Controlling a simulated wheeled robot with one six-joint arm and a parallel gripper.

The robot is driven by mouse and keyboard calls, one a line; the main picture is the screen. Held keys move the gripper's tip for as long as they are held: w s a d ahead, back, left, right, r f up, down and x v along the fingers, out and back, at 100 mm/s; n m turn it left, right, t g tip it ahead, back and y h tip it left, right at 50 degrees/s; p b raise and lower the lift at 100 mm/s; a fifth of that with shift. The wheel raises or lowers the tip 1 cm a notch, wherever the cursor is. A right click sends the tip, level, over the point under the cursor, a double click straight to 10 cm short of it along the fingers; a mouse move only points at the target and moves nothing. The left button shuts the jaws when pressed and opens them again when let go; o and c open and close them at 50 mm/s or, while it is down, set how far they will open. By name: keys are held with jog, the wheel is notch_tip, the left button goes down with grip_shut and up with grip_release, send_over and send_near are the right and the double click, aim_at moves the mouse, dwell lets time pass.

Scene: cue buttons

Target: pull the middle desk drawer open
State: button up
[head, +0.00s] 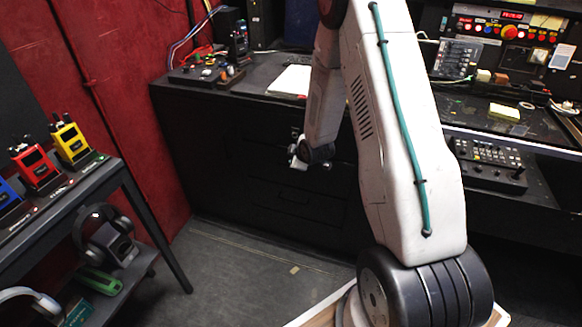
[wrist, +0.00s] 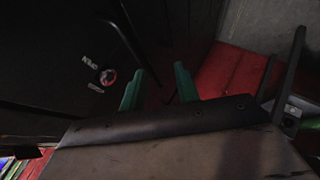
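The desk's black drawer front (head: 235,140) stands below the desktop in the head view. Its seams and handles are very dark, and I cannot tell exactly where the middle drawer begins. A faint handle (head: 296,190) shows low on the front. My gripper (head: 297,160) is close in front of the drawers, partly hidden by my arm. In the wrist view its two green fingers (wrist: 158,90) are apart with a dark gap between them. A thin dark bar (wrist: 128,38) runs toward them over the black surface. I cannot tell whether they touch it.
A shelf (head: 95,190) with radios and headphones stands at left. The red wall (head: 120,75) is behind. The grey floor (head: 235,265) before the drawers is mostly clear.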

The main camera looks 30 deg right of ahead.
notch_tip(320, 180, down, 10)
jog(key=d+f+n+t, duration=0.1)
jog(key=d+n+t, duration=0.1)
jog(key=n+t, duration=0.4)
jog(key=shift+m+t, duration=0.3)
jog(key=shift+t, duration=0.2)
jog(key=w, duration=0.4)
jog(key=w+d, duration=0.1)
jog(key=w, duration=0.2)
jog(key=shift+w+f, duration=0.1)
jog(key=shift+f, duration=0.15)
grip_shut()
